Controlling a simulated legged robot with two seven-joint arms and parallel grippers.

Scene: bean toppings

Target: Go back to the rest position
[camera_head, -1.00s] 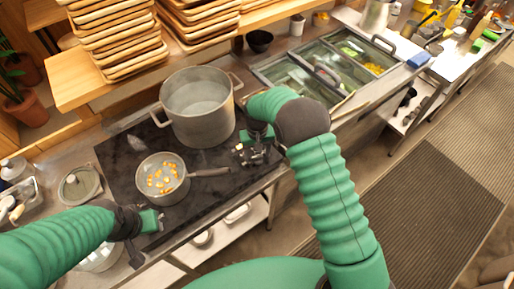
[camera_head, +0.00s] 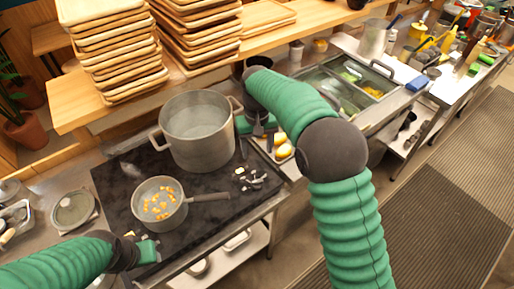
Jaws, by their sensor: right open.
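My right arm reaches in from the lower right and bends back over the counter. My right gripper (camera_head: 257,127) points down just right of the large metal pot (camera_head: 200,150). It is open, with no object visible in it, and partly hidden by its own wrist. My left gripper (camera_head: 146,254) is low at the left, by the front edge of the black cooktop (camera_head: 115,185), below the saucepan. Its fingers are too small to tell open from shut.
A saucepan (camera_head: 158,187) with orange-yellow pieces stands on the cooktop, its handle pointing right. Small black-and-white items (camera_head: 248,179) lie near the cooktop's right edge. Stacked wooden trays (camera_head: 120,50) stand on the shelf behind. Topping bins (camera_head: 345,85) are at the right; the floor mat (camera_head: 440,200) is clear.

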